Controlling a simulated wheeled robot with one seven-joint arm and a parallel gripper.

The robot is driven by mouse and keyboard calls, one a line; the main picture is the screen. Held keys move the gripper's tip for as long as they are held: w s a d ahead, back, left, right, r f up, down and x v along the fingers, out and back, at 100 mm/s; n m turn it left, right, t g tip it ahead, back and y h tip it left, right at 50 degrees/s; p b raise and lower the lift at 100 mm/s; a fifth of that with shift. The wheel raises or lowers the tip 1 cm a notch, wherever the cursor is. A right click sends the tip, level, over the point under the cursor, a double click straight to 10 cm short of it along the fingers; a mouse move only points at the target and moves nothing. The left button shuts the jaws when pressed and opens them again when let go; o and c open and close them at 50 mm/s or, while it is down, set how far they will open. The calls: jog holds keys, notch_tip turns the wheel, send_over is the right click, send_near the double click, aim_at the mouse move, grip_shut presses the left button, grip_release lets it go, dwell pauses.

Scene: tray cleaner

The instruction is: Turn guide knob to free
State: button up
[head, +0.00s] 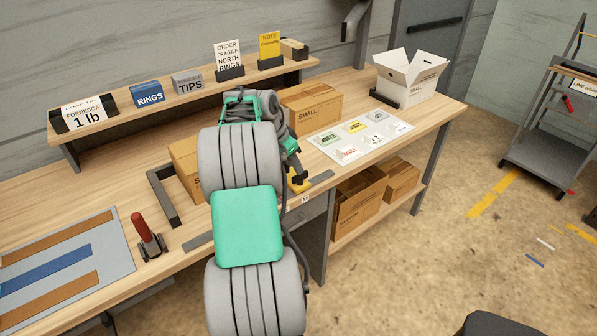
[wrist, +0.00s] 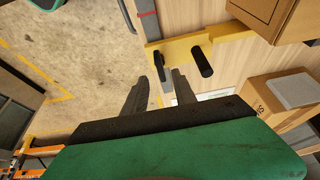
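A yellow guide plate (wrist: 181,47) lies at the bench's front edge in the wrist view. It carries a small dark knob-like part (wrist: 159,74) at its left end and a black upright cylinder (wrist: 202,62) farther right. I cannot tell for sure which one is the guide knob. My gripper (wrist: 161,82) is open, its two dark fingers apart with the small dark part just beyond the gap; contact cannot be told. In the head view my gripper (head: 298,179) is over the bench edge and partly covers the yellow plate (head: 322,178).
A long grey rail (head: 203,240) runs along the front of the bench (head: 455,108). A small cardboard box (head: 311,110) and a mat with cards (head: 330,140) stand beyond my gripper. Open floor (head: 430,240) lies right of the bench.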

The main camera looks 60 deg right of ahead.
aim_at(300, 179)
jog(key=x, duration=0.5)
jog(key=shift+s+d+f+p, duration=0.1)
jog(key=shift+f+p, duration=0.1)
jog(key=shift+p, duration=0.15)
grip_shut()
